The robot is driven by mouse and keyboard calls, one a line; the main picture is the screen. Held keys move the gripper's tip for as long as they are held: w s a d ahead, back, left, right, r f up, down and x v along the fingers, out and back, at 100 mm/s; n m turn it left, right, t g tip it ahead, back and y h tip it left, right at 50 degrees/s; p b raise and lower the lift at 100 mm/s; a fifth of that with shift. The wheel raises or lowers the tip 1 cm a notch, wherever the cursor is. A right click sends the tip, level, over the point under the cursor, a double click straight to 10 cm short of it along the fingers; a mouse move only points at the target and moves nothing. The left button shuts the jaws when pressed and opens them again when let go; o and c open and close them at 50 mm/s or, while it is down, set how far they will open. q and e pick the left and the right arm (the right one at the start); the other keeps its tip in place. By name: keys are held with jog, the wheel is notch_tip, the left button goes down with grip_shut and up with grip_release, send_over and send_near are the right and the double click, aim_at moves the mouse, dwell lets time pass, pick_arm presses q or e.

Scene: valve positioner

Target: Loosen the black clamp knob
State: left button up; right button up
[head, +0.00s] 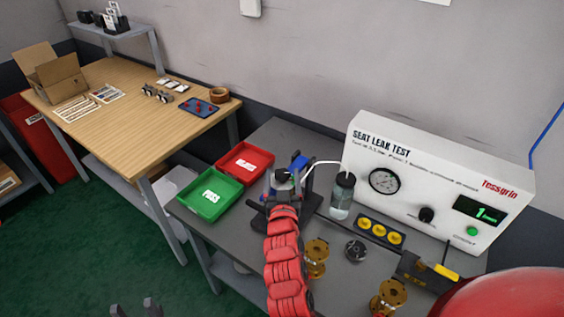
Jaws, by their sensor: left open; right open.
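The black clamp knob (283,175) appears as a small dark round top on the clamp fixture (258,219) in the middle of the grey bench. My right gripper (284,187), at the end of the red sleeved arm, is open at the knob, with its fingers close to either side. I cannot tell whether they touch it. The arm and gripper hide much of the fixture. A blue part (298,162) shows just behind the knob. My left gripper (137,308) is open and empty, low at the bottom left edge, over the green floor and away from the bench.
A green tray (211,213) and a red tray (262,154) lie left of the fixture. A white tube runs to a water bottle (341,197) on the right. The white test box (437,160) stands behind. Brass valve bodies (316,258) sit right of my arm.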

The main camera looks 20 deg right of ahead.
aim_at(282, 169)
jog(key=shift+p+x, duration=0.35)
jog(key=shift+x, duration=1.8)
